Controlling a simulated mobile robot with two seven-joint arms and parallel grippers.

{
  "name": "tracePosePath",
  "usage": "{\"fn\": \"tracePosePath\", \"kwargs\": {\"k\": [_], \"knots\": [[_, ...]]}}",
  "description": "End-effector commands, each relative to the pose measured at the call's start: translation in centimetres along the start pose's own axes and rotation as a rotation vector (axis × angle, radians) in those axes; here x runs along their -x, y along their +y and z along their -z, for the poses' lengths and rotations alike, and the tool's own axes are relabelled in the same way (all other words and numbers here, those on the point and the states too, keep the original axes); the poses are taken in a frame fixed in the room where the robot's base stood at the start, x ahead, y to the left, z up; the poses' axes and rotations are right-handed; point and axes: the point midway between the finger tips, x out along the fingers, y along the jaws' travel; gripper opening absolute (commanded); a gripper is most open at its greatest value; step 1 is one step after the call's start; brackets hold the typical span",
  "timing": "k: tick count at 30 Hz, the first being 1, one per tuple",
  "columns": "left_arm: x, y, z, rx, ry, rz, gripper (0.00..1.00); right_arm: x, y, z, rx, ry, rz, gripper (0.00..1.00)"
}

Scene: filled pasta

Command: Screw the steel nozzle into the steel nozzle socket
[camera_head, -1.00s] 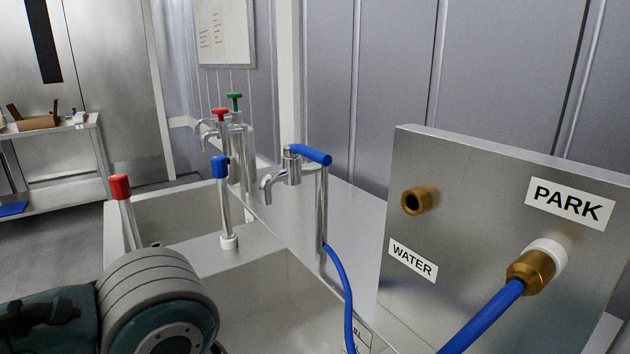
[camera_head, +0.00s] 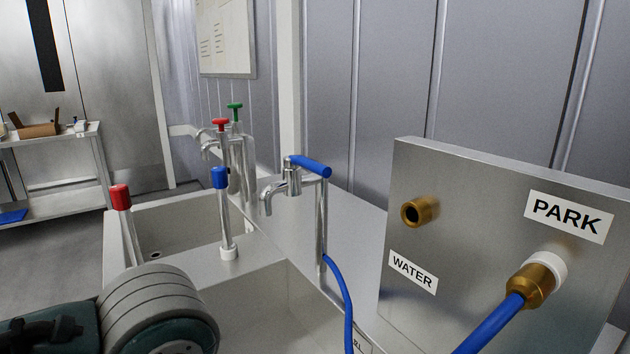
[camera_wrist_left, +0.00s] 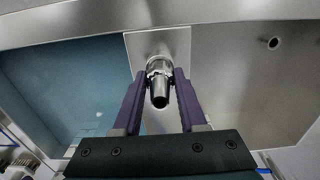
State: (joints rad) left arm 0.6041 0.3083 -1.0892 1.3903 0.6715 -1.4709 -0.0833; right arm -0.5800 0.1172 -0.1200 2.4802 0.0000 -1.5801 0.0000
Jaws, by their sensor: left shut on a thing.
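In the left wrist view my left gripper (camera_wrist_left: 159,88) has its purple fingers shut on a small metal piece, which appears to be the steel nozzle (camera_wrist_left: 158,65). It is shiny at the far end, with a dark tapered end towards the camera. Behind it is a bare steel strip between two basins. I cannot make out the steel nozzle socket or tell whether the nozzle touches it. In the head view neither gripper shows; only a link of my arm is at the lower left.
A sink with steel basins (camera_head: 170,220) has a red-capped post (camera_head: 120,197), a blue-capped post (camera_head: 219,178) and a blue-handled tap (camera_head: 310,166). At the right stands a steel panel (camera_head: 460,230) with a brass port (camera_head: 419,211) and a blue hose (camera_head: 490,322) on a brass fitting (camera_head: 537,284).

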Motion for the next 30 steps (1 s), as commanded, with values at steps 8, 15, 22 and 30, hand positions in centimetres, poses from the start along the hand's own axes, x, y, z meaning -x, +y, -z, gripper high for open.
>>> {"fn": "tracePosePath", "kwargs": {"k": [8, 15, 22, 30], "knots": [[0.14, -0.03, 0.00, -0.090, 0.000, 0.000, 0.00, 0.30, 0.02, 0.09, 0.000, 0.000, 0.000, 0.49], [0.06, -0.08, -0.04, -0.553, -0.002, 0.001, 0.00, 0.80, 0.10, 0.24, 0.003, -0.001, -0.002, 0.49], [-0.08, -0.05, 0.00, -0.938, -0.001, 0.001, 0.00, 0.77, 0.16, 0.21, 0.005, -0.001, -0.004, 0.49], [-0.11, 0.02, -0.01, -1.004, 0.000, 0.000, 0.00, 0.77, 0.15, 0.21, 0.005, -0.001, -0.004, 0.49]]}}
